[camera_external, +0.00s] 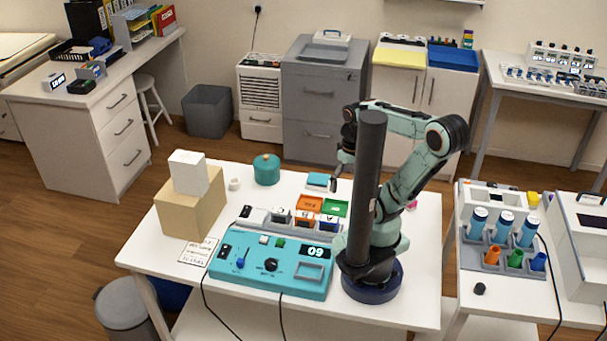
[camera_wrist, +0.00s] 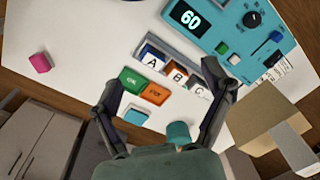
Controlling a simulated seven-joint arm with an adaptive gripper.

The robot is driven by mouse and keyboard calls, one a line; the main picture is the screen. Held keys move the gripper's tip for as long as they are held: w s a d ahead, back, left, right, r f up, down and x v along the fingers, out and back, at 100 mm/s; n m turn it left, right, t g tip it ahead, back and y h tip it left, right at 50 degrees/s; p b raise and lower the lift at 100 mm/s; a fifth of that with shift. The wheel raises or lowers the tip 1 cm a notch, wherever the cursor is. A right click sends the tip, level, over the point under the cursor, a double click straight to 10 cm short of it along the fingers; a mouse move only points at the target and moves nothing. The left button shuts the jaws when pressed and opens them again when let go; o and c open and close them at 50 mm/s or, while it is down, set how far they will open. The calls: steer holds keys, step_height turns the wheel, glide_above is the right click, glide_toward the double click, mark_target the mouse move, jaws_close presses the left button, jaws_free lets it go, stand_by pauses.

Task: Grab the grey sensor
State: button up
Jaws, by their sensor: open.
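Three blocks lettered A, B and C sit in a row in a grey holder beside the teal control box. The block lettered C (camera_wrist: 198,88) has grey sides and looks like the grey sensor; it also shows in the external view (camera_external: 281,215). Block A (camera_wrist: 152,60) is blue-sided and block B (camera_wrist: 176,75) is orange-brown. My gripper (camera_wrist: 165,82) is open and empty above the table, its right finger overlapping the holder's C end in the wrist view. In the external view my gripper (camera_external: 336,184) is above the table's far part, near the light blue box.
A light blue box (camera_external: 317,180) and teal canister (camera_external: 267,168) stand behind. The teal control box (camera_external: 270,267) is in front; a stacked beige box (camera_external: 190,210) is left. A dark upright cylinder (camera_external: 368,180) covers part of my arm.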

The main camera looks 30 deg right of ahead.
steer(key=shift+c, duration=0.9)
